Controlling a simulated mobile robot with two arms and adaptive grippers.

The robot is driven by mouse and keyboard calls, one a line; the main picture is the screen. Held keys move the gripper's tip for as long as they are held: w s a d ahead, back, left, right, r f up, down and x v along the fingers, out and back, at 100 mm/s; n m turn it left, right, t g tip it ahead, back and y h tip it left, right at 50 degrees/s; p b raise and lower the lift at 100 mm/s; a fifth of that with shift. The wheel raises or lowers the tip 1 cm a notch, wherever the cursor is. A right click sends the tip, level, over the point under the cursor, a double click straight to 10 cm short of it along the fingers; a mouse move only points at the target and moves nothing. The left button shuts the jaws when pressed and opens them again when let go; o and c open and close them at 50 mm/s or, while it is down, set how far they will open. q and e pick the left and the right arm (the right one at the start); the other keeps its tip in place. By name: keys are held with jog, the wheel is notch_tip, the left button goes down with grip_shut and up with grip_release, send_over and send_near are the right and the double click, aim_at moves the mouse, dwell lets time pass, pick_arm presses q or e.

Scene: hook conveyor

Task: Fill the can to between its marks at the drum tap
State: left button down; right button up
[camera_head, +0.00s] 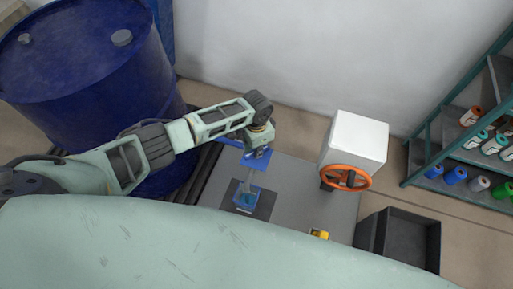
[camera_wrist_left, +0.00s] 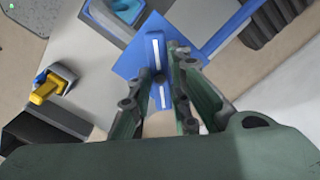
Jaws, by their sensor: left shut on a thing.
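The blue drum (camera_head: 95,75) stands at the left, and a blue pipe (camera_head: 230,143) runs from it to the tap's blue plate (camera_head: 262,161). My left gripper (camera_head: 259,148) is over this plate. In the left wrist view my left gripper (camera_wrist_left: 160,85) is shut on the tap's blue handle (camera_wrist_left: 156,52), which has a white stripe. The clear can (camera_head: 245,199) stands below on a dark pad, with blue liquid in it. A pale streak (camera_head: 249,181) between tap and can looks like a stream. The can's marks are too small to read. My right gripper is out of view.
A white box (camera_head: 357,139) with an orange handwheel (camera_head: 346,178) stands right of the can. A dark bin (camera_head: 412,240) and a shelf (camera_head: 420,168) of coloured spools are at the right.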

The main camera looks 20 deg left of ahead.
pick_arm(q)
jog(key=shift+w+r, duration=0.1)
jog(key=c, duration=1.6)
grip_release()
jog(key=shift+c, duration=0.2)
notch_tip(320, 180, up, 12)
